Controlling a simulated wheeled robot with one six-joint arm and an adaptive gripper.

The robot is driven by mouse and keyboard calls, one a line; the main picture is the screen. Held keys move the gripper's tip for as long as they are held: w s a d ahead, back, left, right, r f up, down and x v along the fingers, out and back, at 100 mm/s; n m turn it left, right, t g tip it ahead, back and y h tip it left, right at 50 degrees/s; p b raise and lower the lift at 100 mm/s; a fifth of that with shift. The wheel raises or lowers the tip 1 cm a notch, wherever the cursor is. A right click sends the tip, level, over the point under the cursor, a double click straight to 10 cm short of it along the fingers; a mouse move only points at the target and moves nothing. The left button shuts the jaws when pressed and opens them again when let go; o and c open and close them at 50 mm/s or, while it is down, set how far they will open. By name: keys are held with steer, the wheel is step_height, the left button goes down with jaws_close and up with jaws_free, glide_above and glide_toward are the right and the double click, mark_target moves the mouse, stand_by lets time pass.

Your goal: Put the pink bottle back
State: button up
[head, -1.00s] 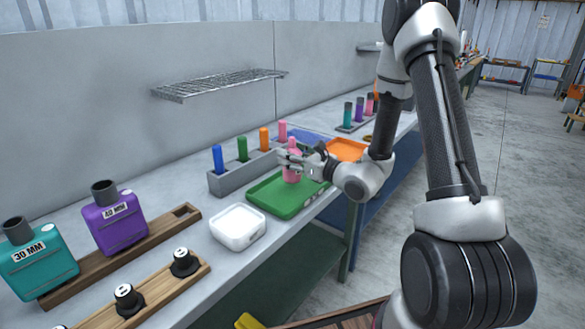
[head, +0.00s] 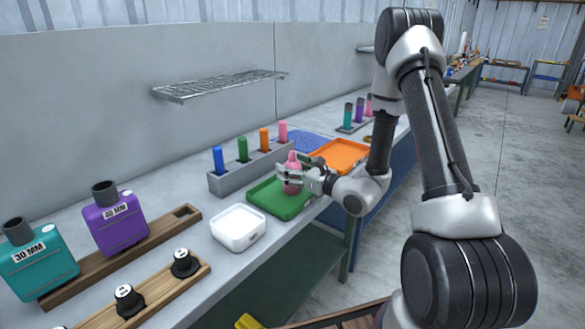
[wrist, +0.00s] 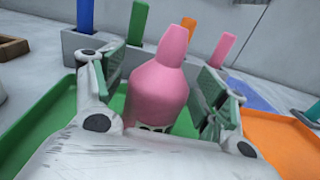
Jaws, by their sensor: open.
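The pink bottle (head: 292,176) stands on the green tray (head: 268,203), with its narrower top upward. My gripper (head: 298,178) is low over the tray at the bottle, and its fingers hide part of it. In the wrist view the bottle (wrist: 161,85) is between the two finger pads, with a gap visible on at least the left side. The jaws are open around it. The bottle's base is partly hidden by my gripper's body.
Behind the tray, a grey rack (head: 240,178) holds blue, green, orange and pink markers. An orange tray (head: 340,154) lies to the right, a white dish (head: 238,228) to the left. Purple (head: 115,222) and teal (head: 40,262) bottles stand farther left. A wire shelf (head: 215,84) hangs above.

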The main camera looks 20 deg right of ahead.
steer(key=shift+r, duration=0.15)
steer(key=v, duration=1.2)
steer(key=s+a+r+n+g+y, duration=0.6)
steer(key=s+a+r+n, duration=0.1)
steer(key=n, duration=0.1)
steer(key=s+a+r+n+g+h, duration=0.2)
steer(key=s+a+n+g, duration=0.1)
steer(key=s+n+g, duration=0.85)
steer(key=s+d+n+t+h, duration=0.2)
steer(key=s+d+n+h, duration=0.45)
steer(key=d, duration=0.25)
steer(key=w+d+r+n+t+h, duration=0.1)
steer(key=d+r+n+t+h, duration=0.2)
steer(key=d+r+h, duration=0.3)
steer(key=d+r+t, duration=0.1)
steer(key=d+r, duration=0.1)
steer(key=d, duration=0.1)
steer(key=shift+w+d+r+n+h, duration=0.15)
steer(key=shift+d+r+n+h, duration=0.1)
steer(key=shift+d+n+h, duration=0.15)
